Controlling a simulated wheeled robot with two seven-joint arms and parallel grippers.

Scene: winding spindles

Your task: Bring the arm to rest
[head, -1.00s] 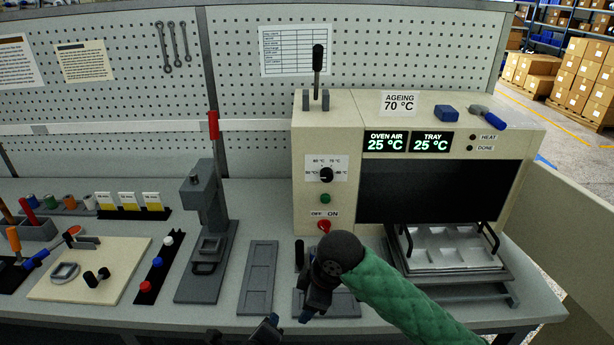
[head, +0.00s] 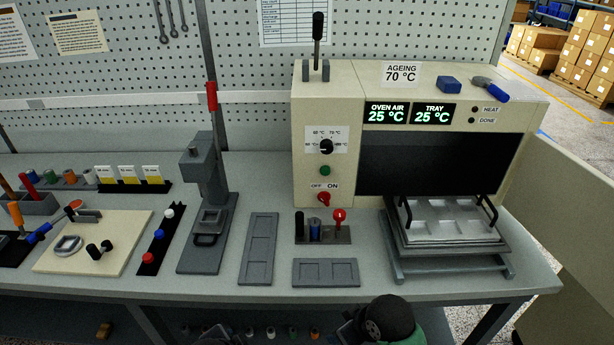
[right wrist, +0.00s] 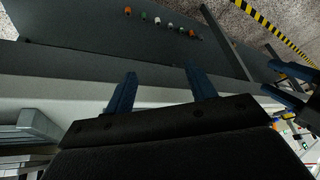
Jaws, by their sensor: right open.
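My right arm shows at the bottom of the head view, a black rounded wrist joint (head: 388,318) with a green sleeve beside it, at the bench's front edge. Its gripper is mostly hidden or cut off there. In the right wrist view my right gripper (right wrist: 160,88) has its two blue fingers wide apart with nothing between them. Another gripper with two separated blue fingers, my left one (right wrist: 268,76), shows at the right edge of that view. In the head view only a dark part shows at the bottom, left of the right wrist.
The bench (head: 400,288) holds an oven (head: 320,105) with a tray (head: 445,222), a lever press (head: 207,215), grey plates (head: 259,248) and (head: 325,273), and a small stand (head: 323,236). Small coloured items (right wrist: 170,25) show beyond the fingers in the right wrist view.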

